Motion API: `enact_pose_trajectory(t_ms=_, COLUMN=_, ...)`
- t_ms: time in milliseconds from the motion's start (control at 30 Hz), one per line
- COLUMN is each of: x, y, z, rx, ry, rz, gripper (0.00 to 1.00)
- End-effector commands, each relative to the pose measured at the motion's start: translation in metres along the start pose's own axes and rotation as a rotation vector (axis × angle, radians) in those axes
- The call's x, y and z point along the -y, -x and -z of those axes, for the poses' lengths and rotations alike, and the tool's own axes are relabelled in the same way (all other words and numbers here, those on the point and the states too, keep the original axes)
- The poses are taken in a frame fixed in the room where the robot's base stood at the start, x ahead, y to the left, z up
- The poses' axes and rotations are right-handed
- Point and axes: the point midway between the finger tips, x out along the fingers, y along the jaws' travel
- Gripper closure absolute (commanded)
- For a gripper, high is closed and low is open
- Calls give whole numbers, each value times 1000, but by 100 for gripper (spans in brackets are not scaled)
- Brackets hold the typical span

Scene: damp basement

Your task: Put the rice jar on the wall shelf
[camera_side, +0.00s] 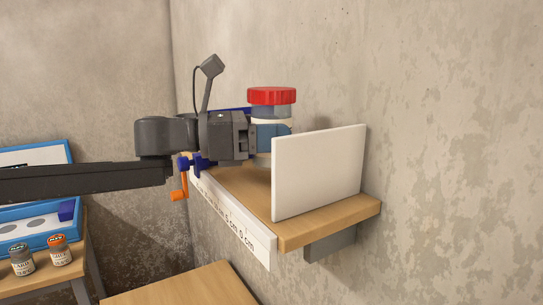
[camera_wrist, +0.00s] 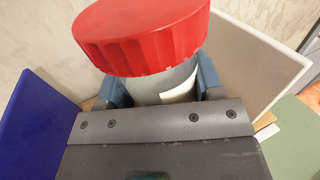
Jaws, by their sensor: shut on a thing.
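The rice jar (camera_side: 272,101) has a red lid and a clear body with a white label. It is upright over the wooden wall shelf (camera_side: 330,222). My gripper (camera_side: 268,137) is shut on the jar's body from the left. In the wrist view the jar's red lid (camera_wrist: 143,35) fills the upper middle, with a blue finger on each side of the body.
A white upright panel (camera_side: 318,172) stands on the shelf's near end. A blue panel (camera_wrist: 38,125) is at left in the wrist view. A white strip with lettering (camera_side: 235,222) runs along the shelf's front. Two small jars (camera_side: 60,251) stand on a table at lower left.

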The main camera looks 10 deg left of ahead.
Motion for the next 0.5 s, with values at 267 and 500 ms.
enact_pose_trajectory(t_ms=267, x=1, y=0, z=32, rx=2, ry=0, rz=1, gripper=79)
enact_pose_trajectory(t_ms=500, x=1, y=0, z=34, rx=3, ry=-1, rz=1, gripper=79)
